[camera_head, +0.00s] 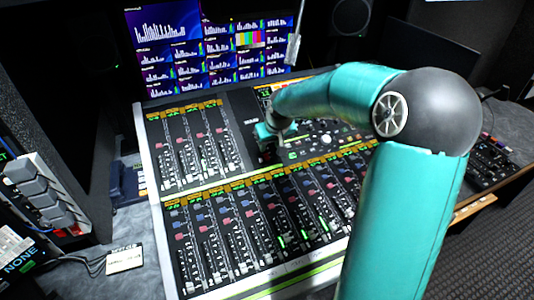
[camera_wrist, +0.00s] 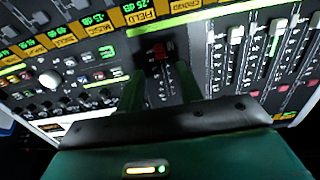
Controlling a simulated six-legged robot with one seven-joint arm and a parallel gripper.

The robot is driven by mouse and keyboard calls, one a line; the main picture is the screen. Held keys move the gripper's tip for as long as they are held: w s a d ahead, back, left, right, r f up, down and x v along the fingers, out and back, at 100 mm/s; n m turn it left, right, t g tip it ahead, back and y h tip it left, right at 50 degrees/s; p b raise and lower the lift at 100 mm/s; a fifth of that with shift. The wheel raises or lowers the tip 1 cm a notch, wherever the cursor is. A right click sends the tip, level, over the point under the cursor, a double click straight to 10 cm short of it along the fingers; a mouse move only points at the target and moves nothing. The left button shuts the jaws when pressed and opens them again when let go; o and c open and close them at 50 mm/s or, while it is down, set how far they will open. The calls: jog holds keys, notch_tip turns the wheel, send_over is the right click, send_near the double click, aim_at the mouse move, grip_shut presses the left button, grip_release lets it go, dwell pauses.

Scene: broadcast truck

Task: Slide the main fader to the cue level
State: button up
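A fader with a dark cap and red marking (camera_wrist: 160,52) stands in a black strip in the wrist view, probably the main fader. Its scale of small white marks (camera_wrist: 172,80) runs down between my fingers. My gripper (camera_wrist: 160,74) is open, with one green finger on each side of this strip. The cap appears just past the fingertips, and I cannot tell whether they touch the panel. In the head view my gripper (camera_head: 268,140) is over the upper middle of the mixing console (camera_head: 240,120) and hides the fader. I cannot make out a cue level mark.
Rows of channel faders (camera_head: 210,245) fill the console's front and upper left. White-capped faders (camera_wrist: 236,36) stand close to the right of my fingers in the wrist view. A knob (camera_wrist: 50,79) is at left. Monitors (camera_head: 215,50) stand behind, and grey switches (camera_head: 40,190) at left.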

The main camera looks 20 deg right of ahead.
aim_at(267, 156)
jog(key=x, duration=0.7)
jog(key=shift+w, duration=0.1)
jog(key=shift+c, duration=0.3)
grip_shut()
